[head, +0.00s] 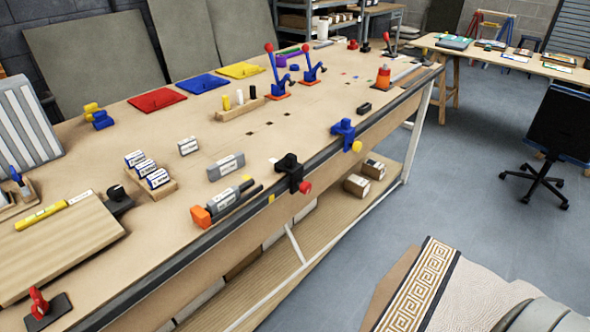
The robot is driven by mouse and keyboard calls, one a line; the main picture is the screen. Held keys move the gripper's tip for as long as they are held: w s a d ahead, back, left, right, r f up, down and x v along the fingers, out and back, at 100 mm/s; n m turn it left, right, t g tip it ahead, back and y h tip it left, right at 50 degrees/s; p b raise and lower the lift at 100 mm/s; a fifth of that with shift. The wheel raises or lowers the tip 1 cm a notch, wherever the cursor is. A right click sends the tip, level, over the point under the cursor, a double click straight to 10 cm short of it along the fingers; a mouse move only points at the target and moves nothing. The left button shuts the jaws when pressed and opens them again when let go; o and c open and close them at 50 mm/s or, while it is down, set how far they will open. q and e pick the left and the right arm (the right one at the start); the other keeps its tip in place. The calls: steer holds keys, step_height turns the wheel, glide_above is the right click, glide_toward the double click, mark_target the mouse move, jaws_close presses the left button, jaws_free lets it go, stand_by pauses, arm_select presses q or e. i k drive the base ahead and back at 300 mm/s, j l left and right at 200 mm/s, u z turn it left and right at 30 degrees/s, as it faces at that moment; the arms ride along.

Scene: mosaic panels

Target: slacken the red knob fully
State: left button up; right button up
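A red knob (305,187) sits on the front of a black clamp (290,168) at the front edge of the workbench (150,240), near the middle of the head view. The clamp's upper part stands on the bench top and its lower part hangs over the edge. How far the knob is screwed in cannot be told at this size. Two blue levers (312,72) at the back of the bench have red ball tops. Neither of my grippers shows in the head view.
A blue clamp (344,130) with a yellow knob (356,146) is farther right on the same edge. An orange-tipped grey tool (222,205) lies left of the black clamp. A lower shelf (300,255) runs beneath. Grey floor (450,200) right of the bench is open, with a black chair (558,130) beyond.

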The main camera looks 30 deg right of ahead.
mark_target(305, 188)
steer(key=l+u, duration=0.15)
steer(key=l, duration=2.15)
